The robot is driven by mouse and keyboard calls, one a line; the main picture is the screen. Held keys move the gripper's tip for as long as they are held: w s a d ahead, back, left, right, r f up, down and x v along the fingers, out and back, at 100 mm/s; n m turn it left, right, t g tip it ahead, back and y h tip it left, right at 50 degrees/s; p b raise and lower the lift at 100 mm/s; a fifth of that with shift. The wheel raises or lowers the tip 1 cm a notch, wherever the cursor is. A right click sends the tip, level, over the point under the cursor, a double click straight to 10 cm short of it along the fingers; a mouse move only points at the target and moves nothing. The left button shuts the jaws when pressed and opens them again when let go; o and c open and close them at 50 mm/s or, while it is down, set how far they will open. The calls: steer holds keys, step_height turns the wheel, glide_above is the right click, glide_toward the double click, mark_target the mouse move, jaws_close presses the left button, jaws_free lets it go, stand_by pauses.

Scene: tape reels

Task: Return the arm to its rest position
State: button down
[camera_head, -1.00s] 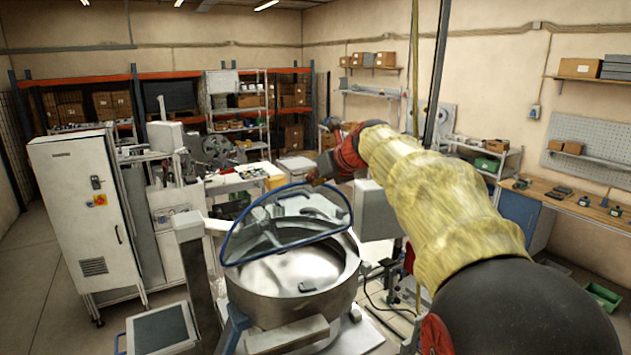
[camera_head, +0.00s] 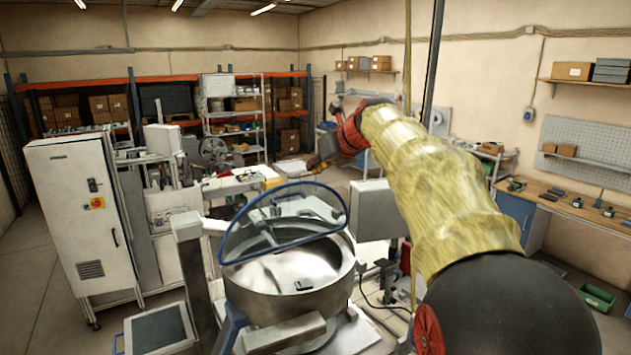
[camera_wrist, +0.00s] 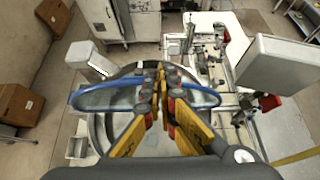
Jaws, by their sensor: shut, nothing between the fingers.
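My arm, in a yellow cover, reaches from the lower right toward the middle of the head view. My gripper (camera_head: 316,164) is at its far end, past the red wrist, raised above and behind the steel mixing bowl (camera_head: 300,303). In the wrist view my gripper (camera_wrist: 161,70) has its yellow fingers together with nothing between them. The bowl's blue-rimmed lid (camera_head: 283,222) stands tilted up below and left of the gripper; its blue rim (camera_wrist: 88,96) also shows behind the fingers in the wrist view.
A white cabinet (camera_head: 83,228) stands at the left. A grey box-shaped panel (camera_head: 374,209) is close to the arm, right of the bowl. A workbench (camera_head: 565,199) with small tools runs along the right wall. Shelving (camera_head: 134,78) stands at the back.

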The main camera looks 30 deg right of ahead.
step_height(320, 180, up, 5)
steer(key=s+a+f+n+g+b, duration=0.1)
steer(key=s+a+f+n+b, duration=0.4)
steer(key=f, duration=0.5)
steer(key=s+a+f+n+g+b, duration=0.1)
steer(key=s+a+f+n+b, duration=0.5)
steer(key=f, duration=0.5)
steer(key=s+a+f+n+g+b, duration=0.1)
steer(key=s+a+f+n+b, duration=0.4)
steer(key=f, duration=0.6)
steer(key=shift+s+a+n+y+b, duration=0.2)
steer(key=shift+a+n+b, duration=0.25)
steer(key=shift+a+b, duration=0.3)
steer(key=shift+s+a+n+y+b, duration=0.2)
steer(key=shift+a+n+b, duration=0.3)
steer(key=shift+a, duration=0.4)
steer(key=s+a+f+n+g+b, duration=0.1)
steer(key=s+f+n+b, duration=0.4)
steer(key=f, duration=0.6)
steer(key=s+a+f+n+b, duration=0.3)
steer(key=s+f+n+b, duration=0.2)
steer(key=f, duration=0.7)
steer(key=s+a+f+n+g+b, duration=0.1)
steer(key=s+a+f+n+b, duration=0.2)
steer(key=s+f+n+b, duration=0.3)
steer(key=s+f+n, duration=0.2)
steer(key=s+f, duration=0.3)
steer(key=f, duration=0.1)
steer(key=shift+f+g, duration=0.2)
steer(key=shift+g, duration=0.1)
